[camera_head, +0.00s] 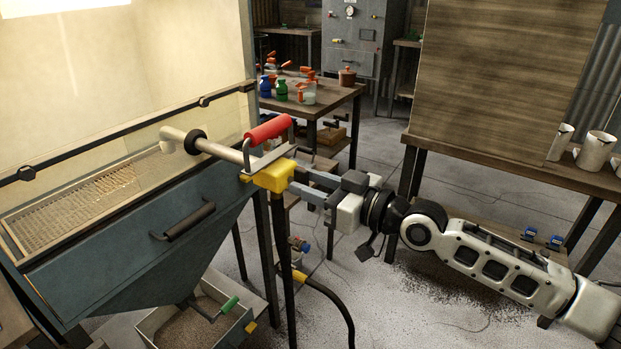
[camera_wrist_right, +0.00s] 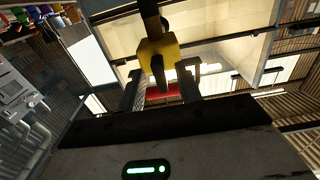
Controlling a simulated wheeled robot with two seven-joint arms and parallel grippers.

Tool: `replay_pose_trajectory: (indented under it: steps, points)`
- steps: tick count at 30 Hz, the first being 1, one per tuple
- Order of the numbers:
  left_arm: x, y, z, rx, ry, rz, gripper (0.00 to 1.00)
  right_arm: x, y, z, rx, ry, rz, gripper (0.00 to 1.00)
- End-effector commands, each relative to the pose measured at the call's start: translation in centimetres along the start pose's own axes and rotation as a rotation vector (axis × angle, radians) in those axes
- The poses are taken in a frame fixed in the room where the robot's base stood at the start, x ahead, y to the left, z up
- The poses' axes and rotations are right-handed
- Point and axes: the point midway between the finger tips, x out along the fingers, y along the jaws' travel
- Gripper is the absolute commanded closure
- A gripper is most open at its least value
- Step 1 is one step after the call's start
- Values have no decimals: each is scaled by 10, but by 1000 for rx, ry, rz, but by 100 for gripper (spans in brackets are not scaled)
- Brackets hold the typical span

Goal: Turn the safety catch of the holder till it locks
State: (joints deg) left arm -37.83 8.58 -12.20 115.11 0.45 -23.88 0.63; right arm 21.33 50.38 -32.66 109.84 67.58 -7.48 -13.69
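The holder shows as a pale tube (camera_head: 217,149) with a black collar, a red grip (camera_head: 269,128) and a yellow block (camera_head: 272,175) at its right end, above the cabinet's right edge. I cannot clearly pick out the safety catch; the yellow block may be part of it. My right gripper (camera_head: 297,178) reaches in from the right with its tips at the yellow block. In the right wrist view the fingers (camera_wrist_right: 160,83) are apart, with the yellow block (camera_wrist_right: 157,55) at their tips and a gap beside its narrow end. Contact is unclear. My left gripper is out of view.
A blue-grey cabinet (camera_head: 130,240) with a grated bed (camera_head: 75,205) and black handle fills the left. A box of grit (camera_head: 190,320) stands below. A table with bottles (camera_head: 315,100) is behind; a wooden bench (camera_head: 480,155) stands at right.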

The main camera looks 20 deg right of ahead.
Motion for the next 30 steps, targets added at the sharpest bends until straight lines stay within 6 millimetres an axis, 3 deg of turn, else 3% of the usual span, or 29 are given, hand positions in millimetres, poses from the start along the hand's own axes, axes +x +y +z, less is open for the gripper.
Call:
replay_pose_trajectory:
  steps: [10,14,30]
  points:
    - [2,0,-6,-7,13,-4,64,4,0,0,-1,0,-1,65]
    - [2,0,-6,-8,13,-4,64,4,0,0,-1,0,0,100]
    - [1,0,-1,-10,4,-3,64,4,0,0,106,2,0,100]
